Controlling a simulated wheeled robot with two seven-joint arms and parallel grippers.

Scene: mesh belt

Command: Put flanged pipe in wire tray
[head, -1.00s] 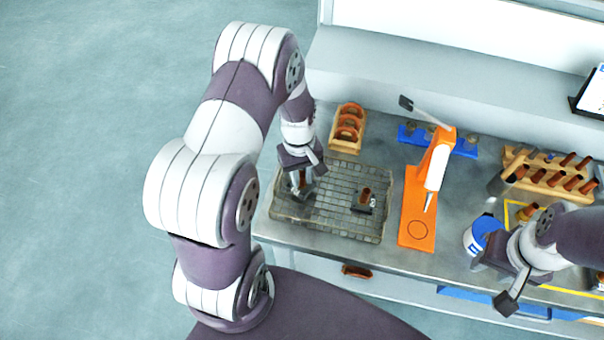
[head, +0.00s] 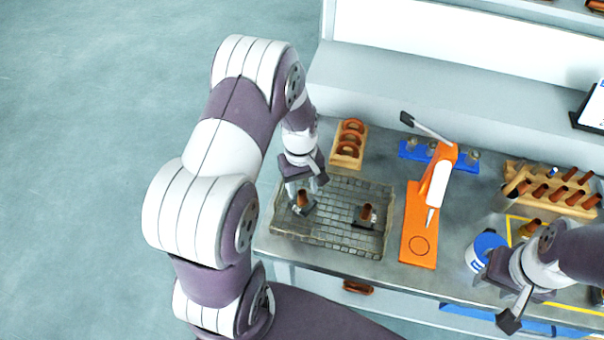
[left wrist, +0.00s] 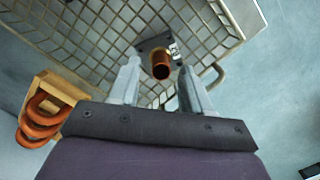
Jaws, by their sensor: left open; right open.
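The wire tray (head: 335,240) lies on the bench, a shallow mesh tray. One flanged pipe (head: 303,199), a brown tube on a dark square flange, stands upright in its left part. Another flanged pipe (head: 367,213) stands in its right part. My left gripper (head: 304,190) is open just above the left pipe. In the left wrist view the open left gripper (left wrist: 157,82) shows that pipe (left wrist: 160,68) beyond and between its fingertips, near a tray corner, not clasped. My right gripper (head: 496,298) is open and empty near the bench's front edge. A brown pipe (head: 531,227) stands in the yellow-marked area.
A wooden holder with orange rings (head: 349,145) stands behind the tray. An orange stand (head: 420,225) is right of the tray. A blue-and-white tub (head: 484,250) is beside my right gripper. A wooden rack of pipes (head: 550,188) and a blue rack (head: 437,157) stand behind.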

